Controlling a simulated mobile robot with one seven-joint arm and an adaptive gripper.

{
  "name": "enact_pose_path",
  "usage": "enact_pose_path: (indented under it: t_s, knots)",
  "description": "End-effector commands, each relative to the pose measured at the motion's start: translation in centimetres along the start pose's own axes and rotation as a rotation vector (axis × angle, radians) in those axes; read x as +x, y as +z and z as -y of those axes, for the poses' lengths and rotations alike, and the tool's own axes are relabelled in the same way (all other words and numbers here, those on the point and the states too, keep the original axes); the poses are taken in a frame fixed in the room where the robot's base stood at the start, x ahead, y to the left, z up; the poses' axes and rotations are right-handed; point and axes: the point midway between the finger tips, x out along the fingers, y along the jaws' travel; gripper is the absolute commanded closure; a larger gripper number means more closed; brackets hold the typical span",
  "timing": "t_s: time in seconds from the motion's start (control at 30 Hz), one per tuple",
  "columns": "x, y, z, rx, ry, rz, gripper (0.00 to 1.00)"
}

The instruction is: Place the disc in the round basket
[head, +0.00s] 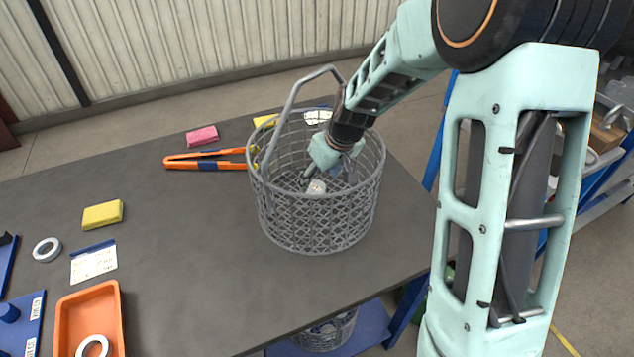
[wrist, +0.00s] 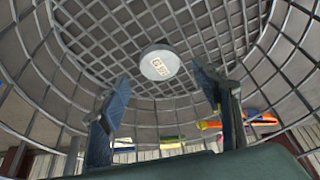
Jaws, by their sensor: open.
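The round basket (head: 318,225) is a grey wire-mesh basket with a raised hoop handle, standing on the dark table. The disc (head: 316,187) is small and pale and lies inside the basket on its mesh floor. In the wrist view the disc (wrist: 159,63) shows a printed label and lies beyond my fingertips, apart from them. My gripper (head: 309,174) reaches down inside the basket from the upper right. In the wrist view my gripper (wrist: 160,90) has its two fingers spread with nothing between them. The basket wall partly hides the gripper in the head view.
Orange-handled tool (head: 205,160), pink sponge (head: 202,136) and yellow sponge (head: 103,214) lie left of the basket. An orange tray (head: 118,325) holds a white ring at the lower left. A tape roll (head: 47,249) lies nearby. The table's middle is clear.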

Motion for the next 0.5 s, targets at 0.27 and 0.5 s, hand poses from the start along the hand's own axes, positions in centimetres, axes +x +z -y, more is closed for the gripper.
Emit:
enact_pose_path:
  t_s: [0.27, 0.5]
  knots:
    - [-5.4, -0.1, 0.0, -0.001, 0.003, -0.003, 0.41]
    - [-7.7, 0.0, 0.0, 0.0, 0.001, -0.001, 0.41]
